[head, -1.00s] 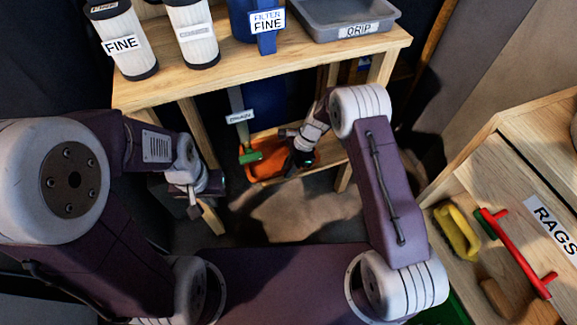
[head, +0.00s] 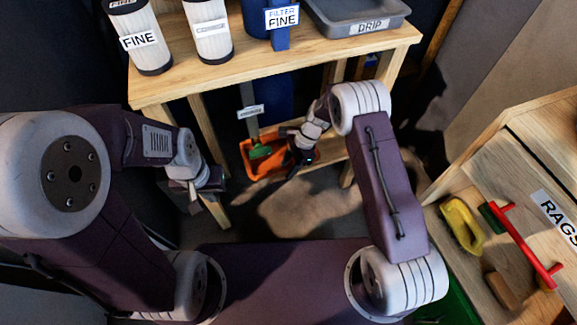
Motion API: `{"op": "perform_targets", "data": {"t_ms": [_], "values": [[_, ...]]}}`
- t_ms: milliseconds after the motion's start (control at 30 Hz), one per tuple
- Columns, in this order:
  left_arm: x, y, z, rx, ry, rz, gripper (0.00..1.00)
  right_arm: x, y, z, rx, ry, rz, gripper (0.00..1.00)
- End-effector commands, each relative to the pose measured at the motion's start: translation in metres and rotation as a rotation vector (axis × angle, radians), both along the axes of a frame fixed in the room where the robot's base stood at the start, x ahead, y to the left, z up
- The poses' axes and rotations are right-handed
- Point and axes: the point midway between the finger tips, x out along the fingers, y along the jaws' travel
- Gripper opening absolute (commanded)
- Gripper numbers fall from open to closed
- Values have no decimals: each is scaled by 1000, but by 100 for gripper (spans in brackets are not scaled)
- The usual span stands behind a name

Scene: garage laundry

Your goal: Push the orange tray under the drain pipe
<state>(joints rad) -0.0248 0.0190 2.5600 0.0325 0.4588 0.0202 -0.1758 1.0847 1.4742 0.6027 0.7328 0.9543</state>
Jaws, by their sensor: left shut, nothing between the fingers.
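The orange tray (head: 265,168) sits low under the wooden bench, in its shadow. A grey-green pipe (head: 247,95) with a small unreadable label hangs down there. Its green lower end (head: 260,151) appears over the tray's inside; I cannot tell the height between them. My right gripper (head: 293,172) is at the tray's right side, pointing down, perhaps touching it. Its fingers are dark and small, so their opening is unclear. My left gripper (head: 194,206) is shut and empty, left of the tray and near the bench's front left leg.
The bench top (head: 270,68) holds white filters (head: 208,30), a blue filter housing (head: 281,38) and a grey drip tray (head: 360,16). Bench legs (head: 207,140) stand beside the tray. At right, a wooden surface holds a yellow brush (head: 461,225) and a red-handled tool (head: 525,245).

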Motion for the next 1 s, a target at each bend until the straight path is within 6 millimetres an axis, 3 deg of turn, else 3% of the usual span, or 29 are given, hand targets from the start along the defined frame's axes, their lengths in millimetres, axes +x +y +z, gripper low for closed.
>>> {"op": "perform_targets", "data": {"t_ms": [167,500,1000], "values": [[0,0,14,0,0,0,0,2,-6,19,0,-2,-1,39],[0,0,54,0,0,0,0,10,-29,79,0,-1,-1,39],[0,0,55,0,0,0,0,10,-33,83,0,0,0,39]]}}
